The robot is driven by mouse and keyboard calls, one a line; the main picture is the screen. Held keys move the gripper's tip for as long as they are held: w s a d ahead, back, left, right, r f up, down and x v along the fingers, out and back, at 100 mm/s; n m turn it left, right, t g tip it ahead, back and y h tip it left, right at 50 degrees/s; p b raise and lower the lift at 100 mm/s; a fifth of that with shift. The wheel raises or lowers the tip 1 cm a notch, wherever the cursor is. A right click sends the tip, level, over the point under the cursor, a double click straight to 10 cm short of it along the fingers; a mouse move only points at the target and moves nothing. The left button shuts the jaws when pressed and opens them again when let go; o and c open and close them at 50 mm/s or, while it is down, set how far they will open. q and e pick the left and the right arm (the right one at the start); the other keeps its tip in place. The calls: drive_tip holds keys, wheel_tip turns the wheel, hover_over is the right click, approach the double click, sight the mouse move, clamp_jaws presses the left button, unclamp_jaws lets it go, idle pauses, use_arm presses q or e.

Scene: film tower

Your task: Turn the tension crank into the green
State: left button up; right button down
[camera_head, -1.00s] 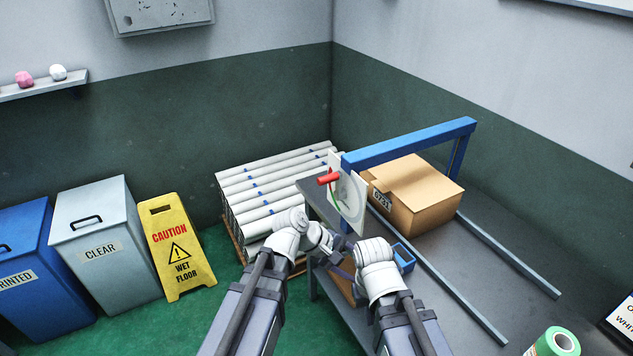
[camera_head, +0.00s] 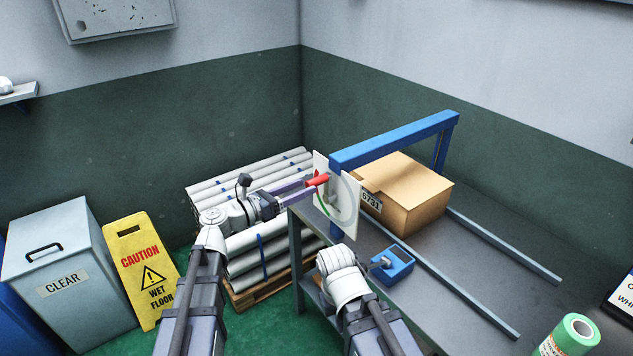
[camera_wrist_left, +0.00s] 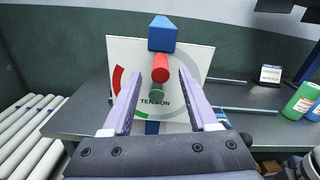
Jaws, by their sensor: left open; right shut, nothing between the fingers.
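The tension crank has a red handle (camera_head: 317,180) that sticks out from a white dial plate (camera_head: 347,212) at the end of a blue frame. In the left wrist view, the dial (camera_wrist_left: 196,60) has a red arc at left, and the red handle (camera_wrist_left: 160,68) sits above the word TENSION. My left gripper (camera_head: 312,187) is open at the crank. Its two purple fingers (camera_wrist_left: 158,85) flank the handle in the left wrist view, with gaps on both sides. The wrist of my right arm is low by the table edge; its fingers are hidden.
A cardboard box (camera_head: 415,215) stands on the grey table (camera_head: 470,285) behind the dial. A small blue block (camera_head: 395,265) lies near my right wrist. White rolls (camera_head: 262,245) are stacked at left. A yellow wet-floor sign (camera_head: 140,265) stands farther left.

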sight(326, 177)
use_arm(q)
drive_tip(key=x, duration=0.5)
drive_tip(key=shift+w+d, duration=0.2)
drive_tip(key=shift+d, duration=0.1)
clamp_jaws()
idle(1.2)
